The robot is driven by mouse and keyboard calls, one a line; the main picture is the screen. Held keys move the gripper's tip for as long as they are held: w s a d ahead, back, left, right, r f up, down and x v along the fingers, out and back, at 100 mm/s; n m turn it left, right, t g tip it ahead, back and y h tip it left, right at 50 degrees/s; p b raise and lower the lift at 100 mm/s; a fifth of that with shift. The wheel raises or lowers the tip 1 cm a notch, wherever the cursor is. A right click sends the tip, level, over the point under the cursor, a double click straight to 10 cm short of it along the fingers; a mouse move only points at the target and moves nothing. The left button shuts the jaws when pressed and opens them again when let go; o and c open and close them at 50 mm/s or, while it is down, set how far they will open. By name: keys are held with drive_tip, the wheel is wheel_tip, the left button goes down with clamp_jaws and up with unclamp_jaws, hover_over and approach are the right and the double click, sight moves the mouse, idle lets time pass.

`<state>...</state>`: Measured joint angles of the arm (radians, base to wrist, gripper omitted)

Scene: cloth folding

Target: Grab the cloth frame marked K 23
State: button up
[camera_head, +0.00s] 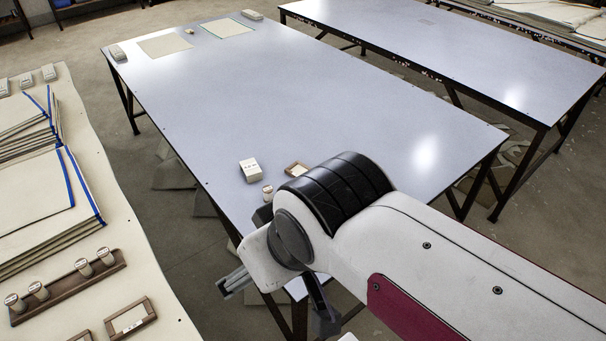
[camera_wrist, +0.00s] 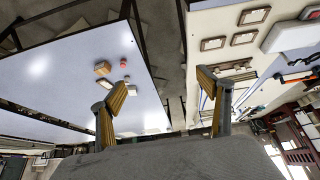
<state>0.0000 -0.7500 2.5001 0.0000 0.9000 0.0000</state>
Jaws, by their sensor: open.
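Small wooden frames with pale label inserts lie in several places, and I cannot read K 23 on any. One wooden frame (camera_head: 132,317) lies on the cream work surface at the lower left, with part of another frame (camera_head: 80,336) at the picture's bottom edge. A third frame (camera_head: 297,169) lies on the blue-grey table just behind my arm. In the wrist view, several frames (camera_wrist: 255,15) show at the upper right and a single frame (camera_wrist: 104,68) on the left table. My gripper (camera_wrist: 165,80) is open and empty, its fingers apart, clear of every frame.
The blue-grey table (camera_head: 300,90) is mostly bare. A white block (camera_head: 250,170) and a small round-capped piece (camera_head: 267,192) stand near its frame. At left, a wooden rack (camera_head: 66,287) holds several capped pieces, beside stacked blue-edged cloths (camera_head: 45,205). A floor gap separates the tables.

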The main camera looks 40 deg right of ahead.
drive_tip(key=o, duration=0.4)
drive_tip(key=shift+w, duration=0.1)
